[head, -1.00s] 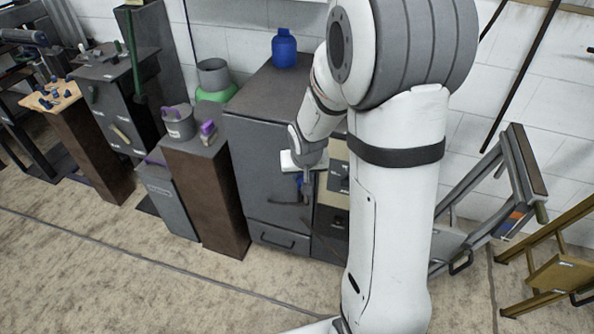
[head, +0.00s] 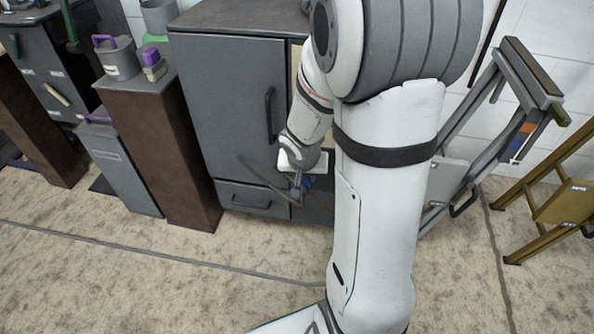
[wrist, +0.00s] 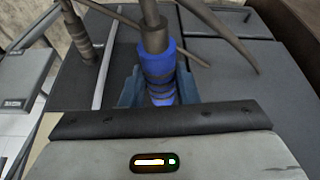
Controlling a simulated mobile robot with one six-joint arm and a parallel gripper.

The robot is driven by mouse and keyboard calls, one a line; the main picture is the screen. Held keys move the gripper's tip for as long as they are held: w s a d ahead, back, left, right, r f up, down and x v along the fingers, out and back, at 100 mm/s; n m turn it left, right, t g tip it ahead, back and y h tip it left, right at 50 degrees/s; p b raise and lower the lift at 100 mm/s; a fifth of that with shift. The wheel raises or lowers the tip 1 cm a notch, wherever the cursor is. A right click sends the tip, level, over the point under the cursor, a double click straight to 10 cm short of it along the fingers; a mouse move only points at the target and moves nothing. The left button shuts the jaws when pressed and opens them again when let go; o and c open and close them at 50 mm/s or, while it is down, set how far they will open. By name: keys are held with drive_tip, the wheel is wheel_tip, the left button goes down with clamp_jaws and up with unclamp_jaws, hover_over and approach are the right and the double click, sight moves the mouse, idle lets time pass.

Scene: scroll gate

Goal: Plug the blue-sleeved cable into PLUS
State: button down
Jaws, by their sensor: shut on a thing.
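The blue-sleeved cable (wrist: 158,62) is in my gripper in the wrist view, its blue sleeve between the two fingers. A dark cable runs up and away from the sleeve. My gripper (wrist: 160,88) is shut on the sleeve. I cannot make out a PLUS label in either view.
The grey cabinet (head: 225,90) with a drawer (head: 252,197) stands behind my gripper. A brown pedestal (head: 165,150) is to its left. A grey frame (head: 480,130) and a yellow stand (head: 560,190) are at right. The floor (head: 150,275) in front is clear.

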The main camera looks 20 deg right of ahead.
wheel_tip(320, 180, down, 8)
drive_tip(key=s+d+m+b, duration=0.1)
drive_tip(key=s+d+b, duration=0.1)
drive_tip(key=b, duration=0.4)
drive_tip(key=w+d+p, duration=0.3)
drive_tip(key=w, duration=0.2)
drive_tip(key=shift+w+d+p, duration=0.25)
drive_tip(key=shift+w+p, duration=0.1)
drive_tip(key=shift+b, duration=0.3)
idle(0.4)
drive_tip(key=shift+w+d, duration=0.25)
drive_tip(key=shift+w, duration=0.2)
idle(1.2)
drive_tip(key=shift+s+a+b, duration=0.1)
drive_tip(key=shift+s+b, duration=0.05)
drive_tip(key=shift+b, duration=0.7)
idle(0.6)
drive_tip(key=shift+w, duration=0.2)
idle(0.7)
drive_tip(key=c, duration=0.9)
unclamp_jaws()
drive_tip(key=shift+c, duration=0.2)
